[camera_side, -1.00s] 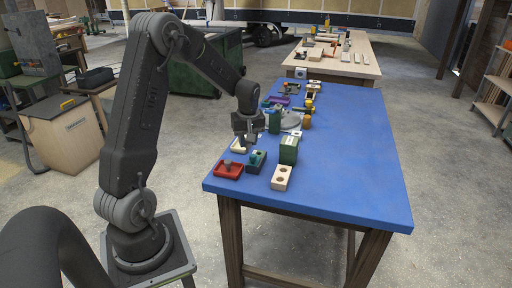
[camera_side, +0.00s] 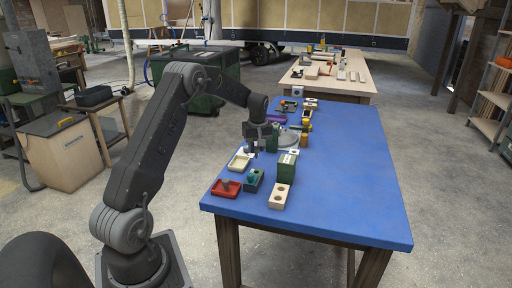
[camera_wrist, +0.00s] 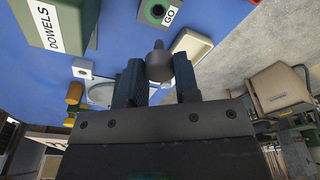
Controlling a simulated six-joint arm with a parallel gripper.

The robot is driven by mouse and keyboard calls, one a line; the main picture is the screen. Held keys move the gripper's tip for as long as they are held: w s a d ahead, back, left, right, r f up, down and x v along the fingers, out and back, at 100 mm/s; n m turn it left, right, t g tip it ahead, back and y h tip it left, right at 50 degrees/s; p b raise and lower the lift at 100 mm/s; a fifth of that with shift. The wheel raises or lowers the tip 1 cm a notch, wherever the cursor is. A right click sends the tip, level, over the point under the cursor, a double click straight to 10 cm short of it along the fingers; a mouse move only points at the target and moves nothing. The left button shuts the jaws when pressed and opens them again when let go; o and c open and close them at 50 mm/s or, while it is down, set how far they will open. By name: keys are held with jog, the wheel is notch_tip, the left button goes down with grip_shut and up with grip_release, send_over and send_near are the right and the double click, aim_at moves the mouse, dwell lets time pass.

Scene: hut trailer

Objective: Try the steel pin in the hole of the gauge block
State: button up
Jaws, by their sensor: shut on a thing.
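My gripper (camera_side: 254,150) is above the left side of the blue table, just right of and above the white tray (camera_side: 239,161). In the wrist view its fingers are shut on the steel pin (camera_wrist: 158,63), a grey piece with a rounded, narrower end, held clear of the table. In the side view the gauge block (camera_side: 253,184) sits right of the red tray; the pin and block are apart.
A tall green DOWELS box (camera_side: 287,168) stands right of the gauge block, with a pale block with holes (camera_side: 279,198) in front. The red tray (camera_side: 226,191) holds a small grey item. Several objects crowd behind my gripper. The table's right side is clear.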

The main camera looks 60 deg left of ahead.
aim_at(257, 152)
jog(key=shift+f, duration=2.7)
jog(key=shift+f, duration=1.8)
dwell(0.3)
jog(key=o, duration=0.8)
jog(key=shift+o, duration=0.9)
jog(key=shift+s, duration=0.1)
jog(key=shift+f, duration=0.1)
jog(key=r, duration=0.4)
jog(key=d+r, duration=0.1)
jog(key=r, duration=0.9)
jog(key=shift+d, duration=0.35)
jog(key=shift+r, duration=0.1)
